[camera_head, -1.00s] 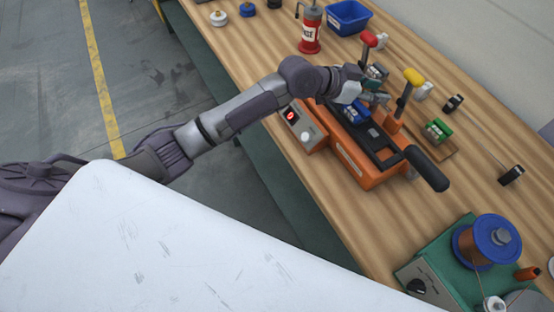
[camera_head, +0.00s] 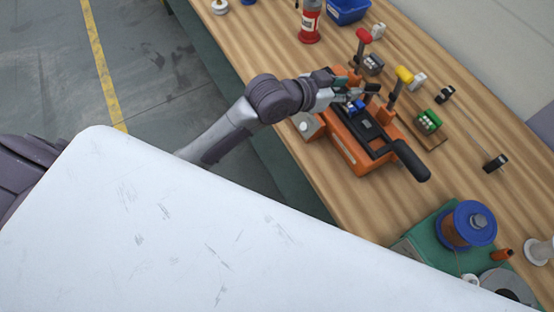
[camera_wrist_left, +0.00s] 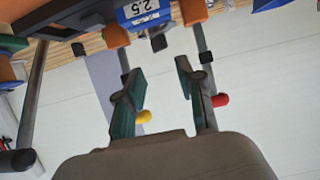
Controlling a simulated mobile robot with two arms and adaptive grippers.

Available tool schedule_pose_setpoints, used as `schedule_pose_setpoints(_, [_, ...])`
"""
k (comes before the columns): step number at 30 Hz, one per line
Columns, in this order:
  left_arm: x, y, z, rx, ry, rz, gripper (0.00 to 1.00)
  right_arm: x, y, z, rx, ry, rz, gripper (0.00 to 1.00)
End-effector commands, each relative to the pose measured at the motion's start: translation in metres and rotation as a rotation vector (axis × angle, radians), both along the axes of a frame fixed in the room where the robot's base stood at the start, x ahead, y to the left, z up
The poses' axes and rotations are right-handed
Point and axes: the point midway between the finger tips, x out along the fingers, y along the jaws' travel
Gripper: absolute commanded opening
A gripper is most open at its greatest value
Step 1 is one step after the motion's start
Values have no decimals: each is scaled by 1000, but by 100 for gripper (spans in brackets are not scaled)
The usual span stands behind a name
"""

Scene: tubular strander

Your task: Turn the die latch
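The orange die press (camera_head: 358,158) sits on the workbench, with a long black handle (camera_head: 410,161) at its front right. A blue die (camera_head: 355,107) sits in it; in the left wrist view the die (camera_wrist_left: 140,10) is labelled 2.5. One lever has a red knob (camera_head: 363,35) and another a yellow knob (camera_head: 404,74). I cannot tell for certain which part is the die latch. My left gripper (camera_head: 370,90) is over the press, beside the blue die and between the levers. Its fingers (camera_wrist_left: 160,92) are apart with nothing between them. My right gripper is out of view.
A grey die (camera_head: 371,65) and a green die (camera_head: 428,122) stand near the levers. A green spool unit (camera_head: 425,240) is at the lower right. A white surface (camera_head: 190,230) fills the foreground.

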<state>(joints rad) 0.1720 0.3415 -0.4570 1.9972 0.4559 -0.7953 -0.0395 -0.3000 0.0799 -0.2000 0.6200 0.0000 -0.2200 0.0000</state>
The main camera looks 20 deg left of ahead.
Motion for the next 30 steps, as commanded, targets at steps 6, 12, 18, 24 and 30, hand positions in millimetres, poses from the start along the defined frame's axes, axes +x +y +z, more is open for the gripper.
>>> schedule_pose_setpoints(6, [-34,24,15,4,-1,-2,38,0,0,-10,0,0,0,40])
schedule_pose_setpoints(12, [-45,34,-24,37,91,55,38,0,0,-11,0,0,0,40])
schedule_pose_setpoints(18, [-61,47,-59,75,175,107,38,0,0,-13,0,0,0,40])
schedule_pose_setpoints(24, [-79,60,-92,115,261,158,38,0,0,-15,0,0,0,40])
schedule_pose_setpoints(30, [-101,74,-123,155,347,204,38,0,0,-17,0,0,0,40])
